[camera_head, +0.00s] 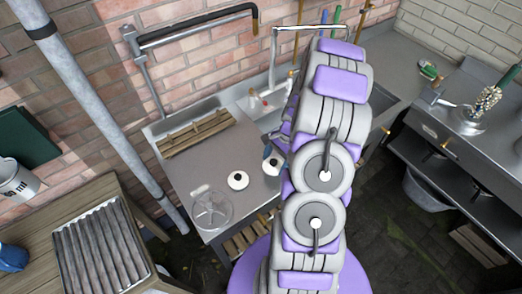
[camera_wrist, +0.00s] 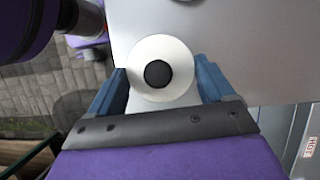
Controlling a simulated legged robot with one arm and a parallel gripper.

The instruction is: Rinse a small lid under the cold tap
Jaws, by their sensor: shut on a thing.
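A small white lid with a dark round knob (camera_wrist: 158,74) sits between the blue fingers of my gripper (camera_wrist: 160,88) in the wrist view. My gripper is shut on it, over the steel worktop. In the head view the held lid (camera_head: 275,163) shows beside my arm, above the steel surface; I cannot tell if it touches it. A second white lid with a dark knob (camera_head: 238,180) lies on the steel to the left. A sink basin (camera_head: 247,100) lies behind, with a silver pipe spout (camera_head: 273,48) over it. My arm hides part of the basin. I cannot tell which tap is cold.
A wooden slatted rack (camera_head: 197,133) and a clear round lid-like dish (camera_head: 211,208) are on the steel worktop (camera_head: 205,172). A ribbed tray (camera_head: 101,252) is on a wooden table at left. A label reading HOT (camera_wrist: 310,144) shows on a grey unit at right.

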